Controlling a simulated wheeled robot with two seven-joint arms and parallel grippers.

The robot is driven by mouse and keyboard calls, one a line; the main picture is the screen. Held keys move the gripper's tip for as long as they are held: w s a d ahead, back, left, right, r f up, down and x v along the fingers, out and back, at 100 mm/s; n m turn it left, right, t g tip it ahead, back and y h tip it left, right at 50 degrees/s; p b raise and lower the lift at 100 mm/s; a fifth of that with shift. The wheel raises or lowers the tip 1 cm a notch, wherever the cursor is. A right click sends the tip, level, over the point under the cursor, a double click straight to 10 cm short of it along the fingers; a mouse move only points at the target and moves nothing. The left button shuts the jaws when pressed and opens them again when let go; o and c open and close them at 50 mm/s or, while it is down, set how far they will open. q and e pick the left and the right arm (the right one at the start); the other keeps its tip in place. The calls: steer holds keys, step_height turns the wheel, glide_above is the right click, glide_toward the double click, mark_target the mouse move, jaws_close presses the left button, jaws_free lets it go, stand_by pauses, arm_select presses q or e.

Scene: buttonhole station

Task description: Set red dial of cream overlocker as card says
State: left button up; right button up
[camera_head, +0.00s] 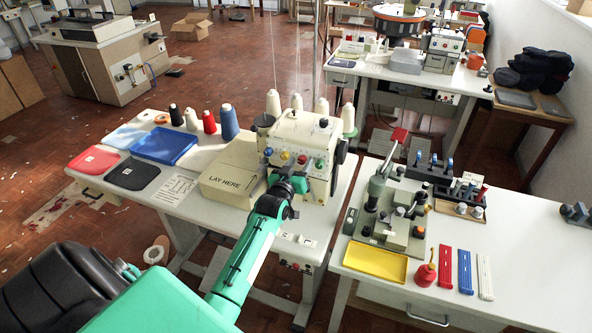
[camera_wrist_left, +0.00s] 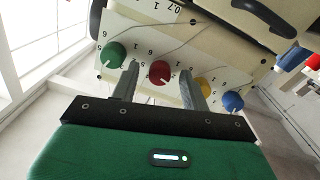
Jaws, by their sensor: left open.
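The cream overlocker (camera_head: 302,131) stands on the white table, with blue, yellow, red and green dials on its front. The red dial (camera_head: 301,160) also shows in the left wrist view (camera_wrist_left: 160,72), with printed numbers around it; its exact setting is too small to read. My left gripper (camera_head: 291,181) is just in front of the dials. In the left wrist view its open fingers (camera_wrist_left: 160,80) are on either side of the red dial; I cannot tell whether they touch it. A white printed card (camera_head: 176,188) lies on the table to the left; its writing is unreadable. My right gripper is out of view.
A cream block marked LAY HERE (camera_head: 231,180) is left of my left gripper. Green (camera_wrist_left: 112,55) and yellow (camera_wrist_left: 203,85) dials lie close outside my fingers. Thread cones (camera_head: 229,121) stand behind. A blue tray (camera_head: 164,144) and a second table (camera_head: 540,250) flank the overlocker.

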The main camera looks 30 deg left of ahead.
arm_select(q)
steer(key=b+v, duration=0.3)
steer(key=v, duration=1)
steer(key=shift+s, duration=0.4)
steer(key=shift+d, duration=0.1)
